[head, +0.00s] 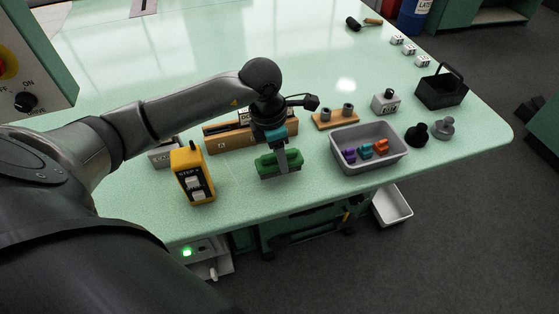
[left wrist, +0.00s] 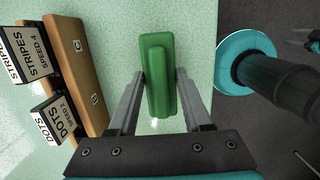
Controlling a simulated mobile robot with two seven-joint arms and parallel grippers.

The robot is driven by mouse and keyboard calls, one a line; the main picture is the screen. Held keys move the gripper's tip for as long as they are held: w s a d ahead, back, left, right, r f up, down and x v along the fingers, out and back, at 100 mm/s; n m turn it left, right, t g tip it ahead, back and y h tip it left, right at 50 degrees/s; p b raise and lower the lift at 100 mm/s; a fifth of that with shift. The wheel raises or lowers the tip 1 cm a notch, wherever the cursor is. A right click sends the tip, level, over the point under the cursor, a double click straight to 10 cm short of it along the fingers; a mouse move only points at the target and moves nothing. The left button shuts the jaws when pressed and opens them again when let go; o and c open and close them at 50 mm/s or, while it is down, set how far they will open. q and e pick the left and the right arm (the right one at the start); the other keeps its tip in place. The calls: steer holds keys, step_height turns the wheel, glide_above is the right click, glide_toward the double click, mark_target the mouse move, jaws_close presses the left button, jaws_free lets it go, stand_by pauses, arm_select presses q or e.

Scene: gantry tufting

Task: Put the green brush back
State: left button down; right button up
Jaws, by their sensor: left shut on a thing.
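The green brush (head: 279,161) is at the front of the pale green table, between the wooden card rack and the grey bin. In the left wrist view the brush (left wrist: 158,75) lies lengthwise between the two fingers. My left gripper (head: 281,157) points down from above and is shut on the brush's green back. I cannot tell whether the underside of the brush touches the table.
A wooden rack (head: 246,141) with labelled cards stands behind and left of the brush. A yellow control box (head: 191,174) is to the left. A grey bin (head: 398,160) with small coloured pieces is to the right. A wooden two-post holder (head: 324,122) stands behind it.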

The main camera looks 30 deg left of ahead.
mark_target(271, 155)
arm_select(q)
step_height(271, 155, down, 2)
steer(key=shift+f, duration=0.1)
steer(key=shift+f+b, duration=0.15)
steer(key=shift+b, duration=0.15)
steer(key=shift+c, duration=1.7)
jaws_free()
steer(key=shift+r, duration=0.2)
steer(key=shift+r+p, duration=0.3)
steer(key=shift+r, duration=0.05)
steer(key=r, duration=0.3)
steer(key=s+r+p, duration=0.1)
steer(key=r, duration=0.3)
steer(key=a+r, duration=0.1)
steer(key=r, duration=0.3)
steer(key=shift+s+a+r+p, duration=0.1)
steer(key=shift+s+p, duration=0.1)
steer(key=shift+p, duration=0.15)
